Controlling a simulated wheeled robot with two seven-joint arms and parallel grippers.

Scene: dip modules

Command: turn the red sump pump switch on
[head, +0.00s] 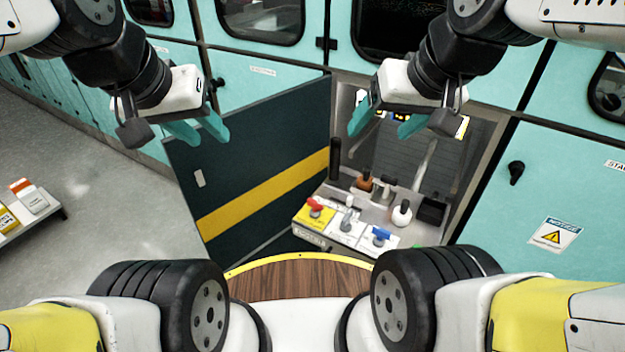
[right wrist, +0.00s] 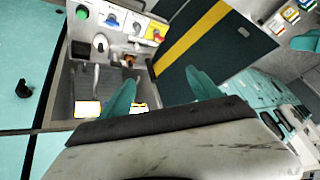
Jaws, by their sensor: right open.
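The red switch (head: 315,207) sits on a yellow plate at the left front of a grey control panel (head: 308,237) inside an open cabinet. It also shows in the right wrist view (right wrist: 157,34), near the top. I cannot tell its exact setting. My left gripper (head: 208,133) is open and empty, in front of the dark open door, up and left of the switch. My right gripper (head: 381,128) is open and empty, above and behind the panel in the picture. Its two teal fingers also show in the right wrist view (right wrist: 160,92). Neither gripper touches the switch.
A grey-knobbed switch (head: 346,222) and a blue switch (head: 379,236) stand right of the red one. Several knobbed levers, one white (head: 401,213), stand behind. The dark door (head: 265,170) with a yellow stripe is open on the left. A low shelf (head: 40,222) holds boxes.

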